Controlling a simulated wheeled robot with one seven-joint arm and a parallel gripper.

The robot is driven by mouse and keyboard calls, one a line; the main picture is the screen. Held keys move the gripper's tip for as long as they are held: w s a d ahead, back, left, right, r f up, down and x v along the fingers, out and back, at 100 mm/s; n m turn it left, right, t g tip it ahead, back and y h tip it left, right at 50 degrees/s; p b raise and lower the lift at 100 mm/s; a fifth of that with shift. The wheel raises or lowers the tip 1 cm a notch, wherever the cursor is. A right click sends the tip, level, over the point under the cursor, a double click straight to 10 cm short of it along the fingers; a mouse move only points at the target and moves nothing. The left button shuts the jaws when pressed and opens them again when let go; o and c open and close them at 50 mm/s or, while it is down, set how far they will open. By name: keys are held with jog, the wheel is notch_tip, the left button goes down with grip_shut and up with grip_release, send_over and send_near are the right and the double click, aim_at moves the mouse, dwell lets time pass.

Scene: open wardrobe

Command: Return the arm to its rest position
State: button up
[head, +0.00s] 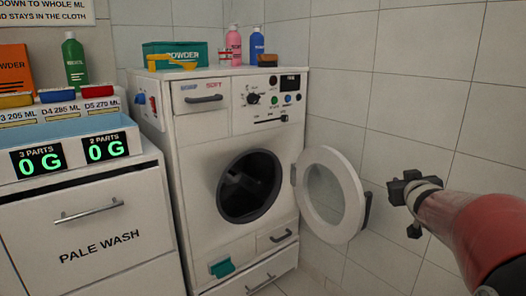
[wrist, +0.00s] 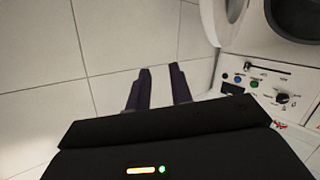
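My gripper (head: 404,192) is at the right of the head view, at the end of my red arm, in front of the tiled wall. It is to the right of the washing machine's open round door (head: 332,196) and looks apart from it in the picture. In the wrist view the two dark fingers of my gripper (wrist: 160,88) stand apart with a narrow gap. Nothing is between them, and wall tiles show behind.
The white washing machine (head: 203,140) has an open dark drum (head: 248,187); its control panel (wrist: 262,88) shows at the wrist view's right. Bottles and a powder box stand on top. A pale wash cabinet (head: 100,235) is at left.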

jog(key=s+a+f+g+y, duration=0.1)
jog(key=s+a+f+g, duration=0.2)
jog(key=s+a, duration=0.3)
jog(key=s+a+f+g+y, duration=0.1)
jog(key=s+a+f+g, duration=0.2)
jog(key=s, duration=1.2)
jog(key=s+a+f+g+y, duration=0.1)
jog(key=s+a+f+g, duration=0.2)
jog(key=s+a+f, duration=0.3)
jog(key=s+a, duration=0.5)
jog(key=shift+a+y, duration=0.25)
jog(key=shift+y, duration=0.15)
jog(key=shift+a+f, duration=0.1)
jog(key=shift+a, duration=0.05)
